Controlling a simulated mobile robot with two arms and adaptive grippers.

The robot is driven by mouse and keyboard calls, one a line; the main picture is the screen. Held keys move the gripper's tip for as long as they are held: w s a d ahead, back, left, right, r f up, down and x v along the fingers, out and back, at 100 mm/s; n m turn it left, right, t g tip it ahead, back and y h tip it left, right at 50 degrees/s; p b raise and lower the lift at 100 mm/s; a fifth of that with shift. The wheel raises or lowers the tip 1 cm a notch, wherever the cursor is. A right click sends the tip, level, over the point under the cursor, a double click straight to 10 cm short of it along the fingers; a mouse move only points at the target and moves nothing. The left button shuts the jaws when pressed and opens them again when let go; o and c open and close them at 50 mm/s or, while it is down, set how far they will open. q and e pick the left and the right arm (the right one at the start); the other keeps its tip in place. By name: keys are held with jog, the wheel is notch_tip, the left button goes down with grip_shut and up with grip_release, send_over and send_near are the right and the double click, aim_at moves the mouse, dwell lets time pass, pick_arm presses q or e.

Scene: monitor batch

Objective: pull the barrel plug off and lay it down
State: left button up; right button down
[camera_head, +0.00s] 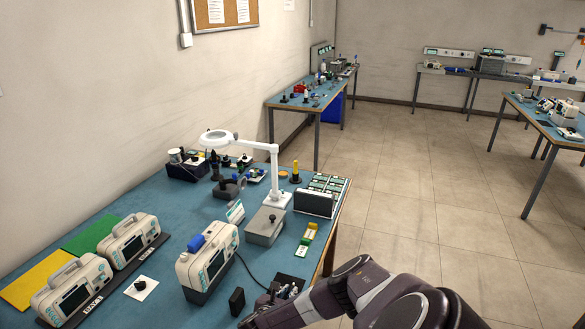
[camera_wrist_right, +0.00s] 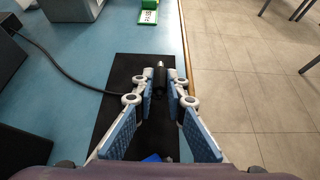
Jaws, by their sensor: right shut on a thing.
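The barrel plug (camera_wrist_right: 160,80) is a small dark cylinder between my right fingertips in the right wrist view. My right gripper (camera_wrist_right: 160,88) is shut on it, over the black mat (camera_wrist_right: 104,135) near the table's right edge. A black cable (camera_wrist_right: 62,70) comes from the left and passes behind the left finger. In the head view my right gripper (camera_head: 284,293) is at the front of the bench, and the cable (camera_head: 246,268) runs toward it from the white monitor (camera_head: 196,268). My left gripper is not in view.
A black block (camera_head: 237,301) stands left of my right gripper. Two more monitors (camera_head: 130,245) stand at the left. Bare blue tabletop (camera_head: 175,212) shows in between.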

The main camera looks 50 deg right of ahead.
jog(key=shift+f+b, duration=0.45)
jog(key=shift+f, duration=0.25)
jog(key=c, duration=1.8)
grip_release()
jog(key=shift+c, duration=0.2)
jog(key=shift+a, duration=0.1)
jog(key=v, duration=1.2)
